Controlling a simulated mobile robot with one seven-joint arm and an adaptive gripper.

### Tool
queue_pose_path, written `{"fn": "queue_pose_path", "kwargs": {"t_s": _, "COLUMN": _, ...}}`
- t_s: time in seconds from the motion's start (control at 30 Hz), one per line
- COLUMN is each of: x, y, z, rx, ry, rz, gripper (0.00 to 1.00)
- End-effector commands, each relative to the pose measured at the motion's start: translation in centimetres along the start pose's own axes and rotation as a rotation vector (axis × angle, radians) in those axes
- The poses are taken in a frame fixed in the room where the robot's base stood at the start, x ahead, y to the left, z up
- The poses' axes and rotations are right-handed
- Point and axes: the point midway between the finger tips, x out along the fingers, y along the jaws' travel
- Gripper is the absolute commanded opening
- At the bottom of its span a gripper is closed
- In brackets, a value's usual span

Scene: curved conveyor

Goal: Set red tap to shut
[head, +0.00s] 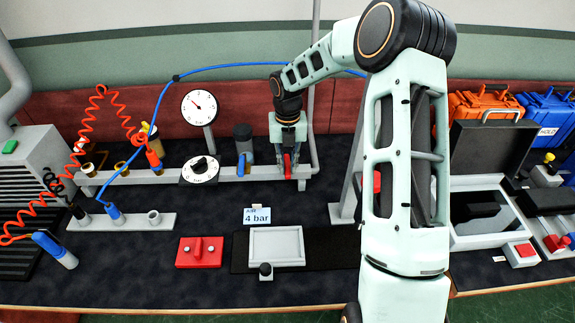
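The red tap (287,166) is on the right part of a grey pipe rail (225,177) that runs along the back of the bench. Its handle looks upright, but its exact angle is hard to tell. My gripper (288,150) points down from above, with its fingers at the top of the red tap. The fingers are small and partly merge with the tap, so I cannot tell whether they are open, shut or touching it.
A blue tap (242,166) is left of the red one on the rail. A round gauge (199,107) and a black-knobbed dial (200,168) are further left. A blue hose (165,98) arcs behind. An "AIR 4 bar" card (257,216) lies in front.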

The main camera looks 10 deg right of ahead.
Motion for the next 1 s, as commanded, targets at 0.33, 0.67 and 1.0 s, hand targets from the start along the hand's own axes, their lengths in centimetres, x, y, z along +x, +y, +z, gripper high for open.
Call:
{"fn": "queue_pose_path", "kwargs": {"t_s": 0.33, "x": 0.0, "y": 0.0, "z": 0.0, "rx": 0.003, "ry": 0.001, "rz": 0.000, "gripper": 0.30}}
{"fn": "queue_pose_path", "kwargs": {"t_s": 0.67, "x": -3.6, "y": -0.1, "z": 0.1, "rx": 0.005, "ry": -0.004, "rz": 0.000, "gripper": 0.30}}
{"fn": "queue_pose_path", "kwargs": {"t_s": 1.0, "x": -10.3, "y": -0.1, "z": 0.1, "rx": 0.004, "ry": -0.003, "rz": 0.001, "gripper": 0.30}}
